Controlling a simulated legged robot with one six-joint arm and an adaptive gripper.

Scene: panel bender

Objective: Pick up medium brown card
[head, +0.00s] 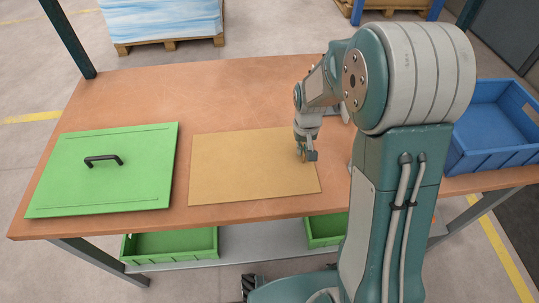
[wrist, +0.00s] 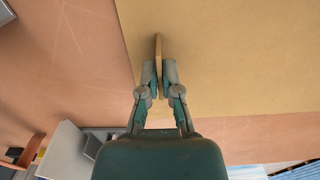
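A flat, tan-brown rectangular card (head: 240,165) lies on the table, right of the green panel. It fills much of the wrist view (wrist: 240,60). My gripper (head: 306,155) is low over the card's right part, pointing down. In the wrist view my gripper (wrist: 159,80) has its two fingers close together on either side of a thin brown upright piece (wrist: 158,47), seen edge-on. The fingers appear closed on it. I cannot tell whether this piece is joined to the card. The card looks flat on the table.
A green panel (head: 60,190) with a black handle (head: 103,160) lies at the left of the table (head: 235,95). A blue crate (head: 490,140) stands at the right. Green bins (head: 175,243) sit on the shelf below. The table behind the card is clear.

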